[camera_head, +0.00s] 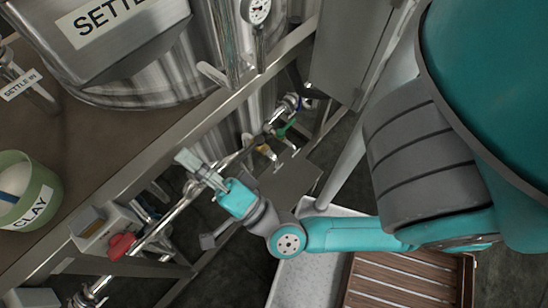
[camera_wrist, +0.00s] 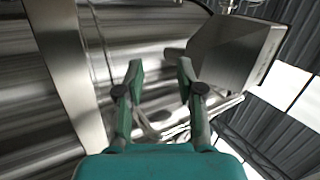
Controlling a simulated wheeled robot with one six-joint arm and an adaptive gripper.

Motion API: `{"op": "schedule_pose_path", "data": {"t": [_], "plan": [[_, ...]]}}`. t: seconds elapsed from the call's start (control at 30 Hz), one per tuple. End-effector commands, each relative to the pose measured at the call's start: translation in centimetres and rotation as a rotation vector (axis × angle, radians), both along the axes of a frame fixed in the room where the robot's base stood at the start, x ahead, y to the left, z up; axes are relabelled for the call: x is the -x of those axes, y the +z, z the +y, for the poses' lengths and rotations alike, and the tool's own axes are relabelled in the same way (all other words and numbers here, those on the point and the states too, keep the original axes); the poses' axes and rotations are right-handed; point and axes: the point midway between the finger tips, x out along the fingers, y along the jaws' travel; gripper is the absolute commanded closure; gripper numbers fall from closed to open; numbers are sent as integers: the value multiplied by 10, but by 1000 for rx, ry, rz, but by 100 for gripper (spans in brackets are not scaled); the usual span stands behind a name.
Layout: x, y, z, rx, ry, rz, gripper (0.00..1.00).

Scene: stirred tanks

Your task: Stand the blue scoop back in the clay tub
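The clay tub (camera_head: 32,204), pale green with a CLAY label, stands on the brown bench top at the left edge of the head view. Pale contents show inside it, with a small blue bit (camera_head: 8,197) at the picture's edge; I cannot tell whether this is part of the blue scoop. No whole scoop shows clearly in either view. My gripper (camera_head: 197,167) is right of the tub, beyond the bench's front rail and well apart from it. In the wrist view my gripper (camera_wrist: 160,74) has its two fingers apart, with nothing between them.
A steel tank (camera_head: 150,65) labelled SETTLE stands at the back of the bench. Pipes with a red valve handle (camera_head: 122,246) and a green one (camera_head: 286,128) run below the bench rail (camera_head: 190,138). A grey cabinet (camera_head: 355,45) and a slatted wooden pallet (camera_head: 400,283) are at the right.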

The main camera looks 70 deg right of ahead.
Motion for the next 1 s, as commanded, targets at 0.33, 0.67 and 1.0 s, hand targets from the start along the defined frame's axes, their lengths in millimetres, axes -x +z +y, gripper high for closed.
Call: {"op": "schedule_pose_path", "data": {"t": [0.33,0.67,1.0], "plan": [[58,-59,1,561,-75,286,63],[127,-129,3,1047,-56,621,63],[177,-166,1,1303,1,821,63]]}}
